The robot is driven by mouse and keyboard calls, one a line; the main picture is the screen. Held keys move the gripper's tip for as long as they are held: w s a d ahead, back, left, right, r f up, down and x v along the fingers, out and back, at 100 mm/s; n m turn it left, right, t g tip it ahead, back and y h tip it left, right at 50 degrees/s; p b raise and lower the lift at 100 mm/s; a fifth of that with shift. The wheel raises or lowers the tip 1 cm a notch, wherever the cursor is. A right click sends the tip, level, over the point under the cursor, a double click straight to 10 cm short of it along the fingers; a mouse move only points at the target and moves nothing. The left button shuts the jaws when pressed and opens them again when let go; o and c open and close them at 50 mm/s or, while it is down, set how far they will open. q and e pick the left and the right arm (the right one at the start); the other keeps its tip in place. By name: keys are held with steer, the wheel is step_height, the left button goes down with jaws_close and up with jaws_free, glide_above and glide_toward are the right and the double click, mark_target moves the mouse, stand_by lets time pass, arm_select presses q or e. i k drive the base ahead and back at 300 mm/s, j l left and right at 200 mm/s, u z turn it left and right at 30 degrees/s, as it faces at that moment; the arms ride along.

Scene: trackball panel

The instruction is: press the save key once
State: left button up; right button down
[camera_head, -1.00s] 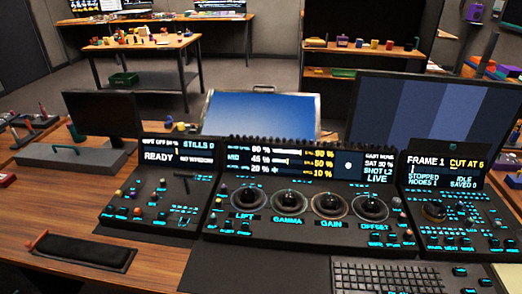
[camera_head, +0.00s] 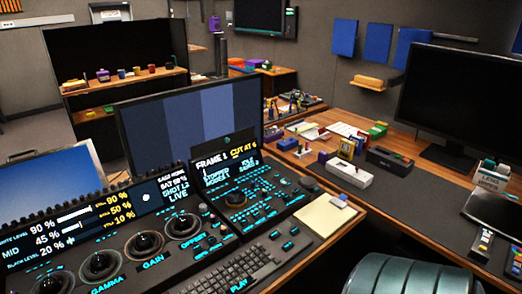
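The trackball panel (camera_head: 130,262) fills the lower left of the head view, with its dark trackballs in a row. Its right-hand section (camera_head: 262,203) carries a dial and several small cyan-lit keys. The small screen (camera_head: 226,166) above that section reads FRAME 1, CUT AT 6, STOPPED and what looks like IDLE, SAVED 0. A keyboard (camera_head: 232,270) lies in front, with a PLAY label below it. I cannot tell which key is the save key; most key labels are too small to read. Neither of my grippers is in view.
A large monitor (camera_head: 190,118) stands behind the panel. A pale notepad (camera_head: 322,218) lies to its right. Several small boxes and a white device (camera_head: 348,173) sit on the desk beyond. A dark monitor (camera_head: 455,105) stands at right. A ribbed teal object (camera_head: 415,275) is at the bottom right.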

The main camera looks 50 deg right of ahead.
mark_target(289, 245)
steer(key=z, duration=1.4)
steer(key=k+l, duration=0.05)
steer(key=l, duration=0.05)
